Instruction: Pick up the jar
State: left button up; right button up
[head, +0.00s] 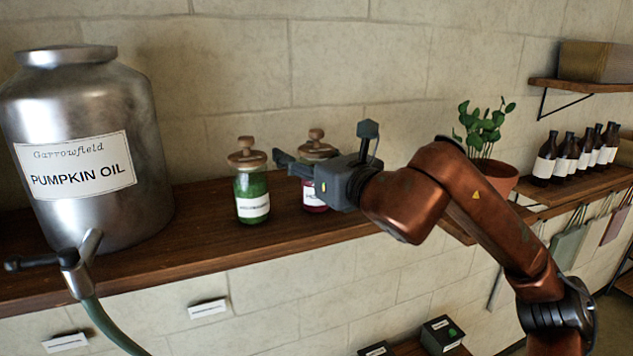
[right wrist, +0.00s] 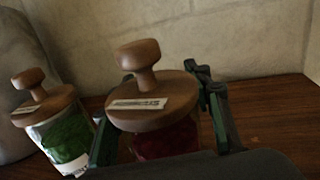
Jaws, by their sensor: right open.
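Two jars with wooden knobbed lids stand on the wooden shelf (head: 110,262). The green jar (head: 250,186) is at the left, with a white label. The red jar (head: 313,193) stands to its right, partly hidden behind my right gripper (head: 290,166). In the right wrist view, the red jar (right wrist: 152,100) sits between the open fingers of my right gripper (right wrist: 160,120), one finger on each side. I cannot tell whether the fingers touch it. The green jar (right wrist: 56,125) is outside the fingers at the left. My left gripper is not in view.
A large metal pumpkin oil tank (head: 85,150) with a tap stands at the left of the shelf. A potted plant (head: 487,150) and several dark bottles (head: 570,155) stand to the right. The stone wall is close behind the jars.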

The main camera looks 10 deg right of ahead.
jog(key=shift+s, duration=0.15)
jog(key=shift+c, duration=0.4)
grip_shut()
